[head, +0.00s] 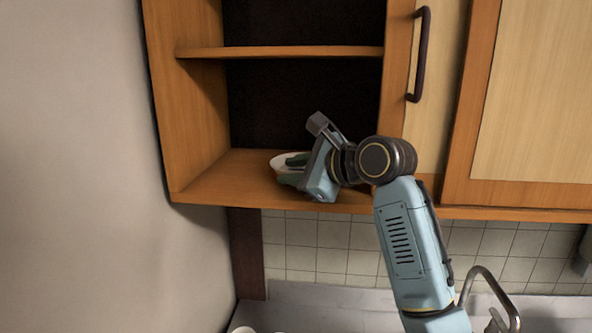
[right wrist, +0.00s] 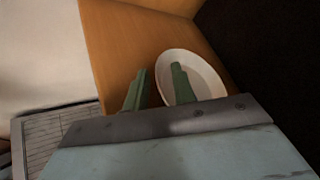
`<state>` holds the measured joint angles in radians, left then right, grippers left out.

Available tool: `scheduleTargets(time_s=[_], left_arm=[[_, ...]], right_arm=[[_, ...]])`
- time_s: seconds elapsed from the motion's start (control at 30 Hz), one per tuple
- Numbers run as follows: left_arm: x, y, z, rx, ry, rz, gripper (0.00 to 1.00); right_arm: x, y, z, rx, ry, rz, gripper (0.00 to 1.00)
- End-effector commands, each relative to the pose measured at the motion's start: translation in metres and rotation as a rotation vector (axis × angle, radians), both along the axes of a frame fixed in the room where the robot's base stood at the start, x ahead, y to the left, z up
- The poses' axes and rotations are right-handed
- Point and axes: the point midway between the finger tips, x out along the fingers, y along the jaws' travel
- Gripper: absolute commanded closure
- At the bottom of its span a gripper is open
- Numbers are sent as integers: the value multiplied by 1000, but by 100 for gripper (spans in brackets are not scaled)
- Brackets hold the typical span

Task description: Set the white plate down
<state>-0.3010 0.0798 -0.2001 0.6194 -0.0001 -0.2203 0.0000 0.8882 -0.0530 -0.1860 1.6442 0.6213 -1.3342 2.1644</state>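The white plate (head: 279,161) is on the bottom shelf of the open wooden cabinet, partly hidden behind my right gripper. My right gripper (head: 292,169) reaches into the cabinet at this shelf. In the right wrist view, the plate (right wrist: 208,75) appears to lie on the wooden board. The green fingers of the gripper (right wrist: 159,87) are spread there, one over the inside of the plate and the other outside its rim. A strip of wood shows between the outer finger and the rim. My left gripper is not in view.
The cabinet's bottom shelf (head: 228,180) has bare wood left of the plate. An upper shelf (head: 280,52) is above, and a closed door with a dark handle (head: 420,55) is at the right. A faucet (head: 490,285) stands below at the counter.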

Motion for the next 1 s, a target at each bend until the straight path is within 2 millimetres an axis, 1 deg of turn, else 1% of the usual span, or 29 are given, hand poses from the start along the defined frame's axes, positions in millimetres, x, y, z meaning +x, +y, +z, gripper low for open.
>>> scheduleTargets(time_s=[0.17, 0.27, 0.5, 0.63, 0.8, 1.0], left_arm=[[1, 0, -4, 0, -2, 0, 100], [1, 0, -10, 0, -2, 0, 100], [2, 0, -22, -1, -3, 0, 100], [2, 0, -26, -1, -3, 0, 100], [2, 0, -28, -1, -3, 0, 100], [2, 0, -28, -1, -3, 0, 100]], right_arm=[[-8, -8, 4, 1, -2, 0, 74], [-20, -19, 9, 0, -5, -1, 74], [-56, -53, 25, 0, -4, -2, 74], [-71, -67, 33, -1, -4, -1, 74], [-81, -77, 38, 0, -1, 0, 74], [-83, -78, 40, 0, 0, 0, 74]])
